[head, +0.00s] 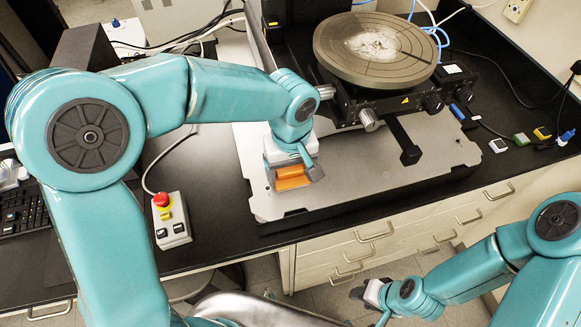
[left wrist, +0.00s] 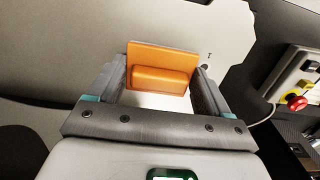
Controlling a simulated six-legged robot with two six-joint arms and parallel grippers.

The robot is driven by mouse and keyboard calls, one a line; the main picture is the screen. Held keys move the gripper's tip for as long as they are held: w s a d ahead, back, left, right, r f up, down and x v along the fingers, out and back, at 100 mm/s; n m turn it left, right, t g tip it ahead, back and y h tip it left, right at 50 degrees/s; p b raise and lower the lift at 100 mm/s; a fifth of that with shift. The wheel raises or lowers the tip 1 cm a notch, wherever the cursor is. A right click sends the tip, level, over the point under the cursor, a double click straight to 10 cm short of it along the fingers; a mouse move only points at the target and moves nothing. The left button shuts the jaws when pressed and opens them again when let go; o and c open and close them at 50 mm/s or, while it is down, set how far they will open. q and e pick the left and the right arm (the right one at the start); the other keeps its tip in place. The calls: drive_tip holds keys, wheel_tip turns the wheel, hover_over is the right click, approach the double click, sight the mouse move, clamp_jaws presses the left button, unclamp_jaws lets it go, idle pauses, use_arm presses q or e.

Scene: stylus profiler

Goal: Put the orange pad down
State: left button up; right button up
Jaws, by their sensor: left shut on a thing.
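The orange pad (head: 291,178) is a small block with a raised ridge on a flat plate. My left gripper (head: 293,184) is shut on it, above the light grey base plate (head: 345,165) of the profiler. In the left wrist view the pad (left wrist: 162,77) sits between the two fingers of the left gripper (left wrist: 160,84), with the grey plate behind it. I cannot tell whether the pad touches the plate. My right gripper (head: 368,292) is low at the right, in front of the drawers; its fingers are too small to read.
The profiler's round dark stage (head: 375,62) stands behind, with knobs and a black arm (head: 405,145) reaching forward. A control box with a red button (head: 170,218) is left of the plate. Small coloured items (head: 520,139) lie on the right. Bare plate surrounds the left gripper.

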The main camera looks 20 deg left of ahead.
sight(291, 171)
use_arm(q)
drive_tip(key=shift+f, duration=0.2)
drive_tip(key=o, duration=0.8)
drive_tip(key=shift+d, duration=0.1)
drive_tip(key=shift+o, duration=0.2)
drive_tip(key=shift+r, duration=0.4)
wheel_tip(291, 171, up, 12)
drive_tip(key=shift+f, duration=0.15)
